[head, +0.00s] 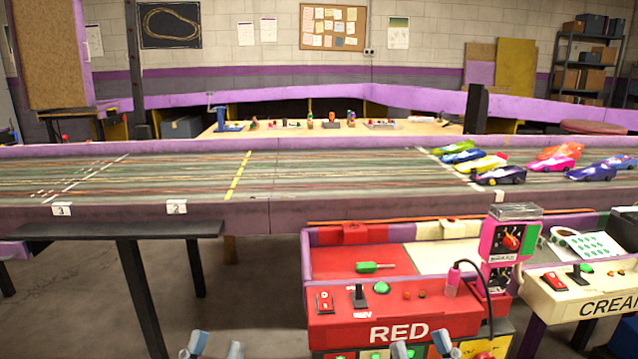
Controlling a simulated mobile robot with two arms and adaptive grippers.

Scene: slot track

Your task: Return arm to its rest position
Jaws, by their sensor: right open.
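My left gripper (213,346) shows at the bottom edge of the head view, left of the red control station. Only its two fingertips are in the picture, apart and with nothing between them. My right gripper (421,347) shows at the bottom edge in front of the red control station (390,310), overlapping its lower front panel. Its two fingertips are apart, and no held object shows. Both arms behind the grippers are out of the picture.
The slot track (330,180) spans the view, with several toy cars (500,175) at right. A black bench (115,230) stands at left. A cabled pink device (505,245) rises from the red station. A cream station (585,290) is at right. Floor (255,290) shows between bench and red station.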

